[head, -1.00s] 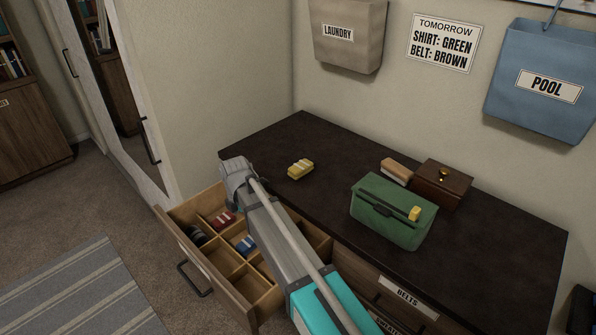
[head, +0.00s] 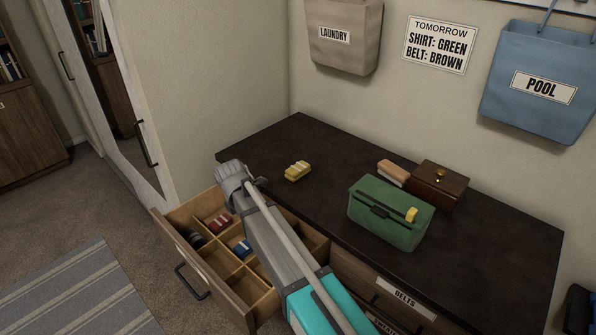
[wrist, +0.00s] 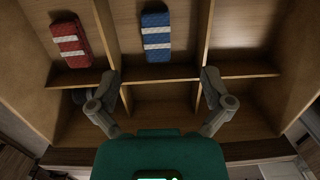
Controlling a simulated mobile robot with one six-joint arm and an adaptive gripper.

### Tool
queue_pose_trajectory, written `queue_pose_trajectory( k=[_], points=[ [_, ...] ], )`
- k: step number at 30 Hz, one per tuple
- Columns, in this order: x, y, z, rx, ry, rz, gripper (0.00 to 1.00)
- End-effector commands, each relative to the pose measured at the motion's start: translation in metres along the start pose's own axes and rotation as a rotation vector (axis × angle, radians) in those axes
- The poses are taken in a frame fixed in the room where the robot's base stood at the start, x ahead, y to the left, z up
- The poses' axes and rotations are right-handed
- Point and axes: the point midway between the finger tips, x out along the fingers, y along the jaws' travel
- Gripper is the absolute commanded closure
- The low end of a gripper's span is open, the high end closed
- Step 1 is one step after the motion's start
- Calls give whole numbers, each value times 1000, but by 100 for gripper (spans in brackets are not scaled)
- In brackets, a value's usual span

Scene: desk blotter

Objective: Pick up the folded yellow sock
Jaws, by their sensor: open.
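The folded yellow sock (head: 298,171), with paler bands, lies on the dark dresser top (head: 300,130) near its left end. My gripper (head: 240,178) is to the left of the sock, at the dresser's edge above the open drawer (head: 222,284), and apart from the sock. In the wrist view, my gripper (wrist: 159,78) has its two fingers spread wide with nothing between them. That view looks down into the drawer's compartments, and the yellow sock is not in it.
The drawer holds a red folded sock (wrist: 71,40), a blue one (wrist: 157,32) and dark items (head: 193,237). A green box (head: 390,212) with a yellow piece, a brush (head: 393,172) and a wooden box (head: 439,184) stand right of the sock. The dresser top around the sock is clear.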

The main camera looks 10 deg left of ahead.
Motion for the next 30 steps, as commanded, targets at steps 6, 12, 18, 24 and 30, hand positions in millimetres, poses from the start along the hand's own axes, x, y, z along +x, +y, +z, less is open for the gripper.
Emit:
queue_pose_trajectory(
  k=[6,12,18,24,30],
  points=[
    [-12,-9,27,17,-222,-19,0],
    [-33,-16,55,28,-459,-26,0],
    [-63,-20,78,30,-690,-20,0],
    [-96,-22,94,23,-902,-5,0],
    [-119,-21,101,14,-1030,9,0]
  ],
)
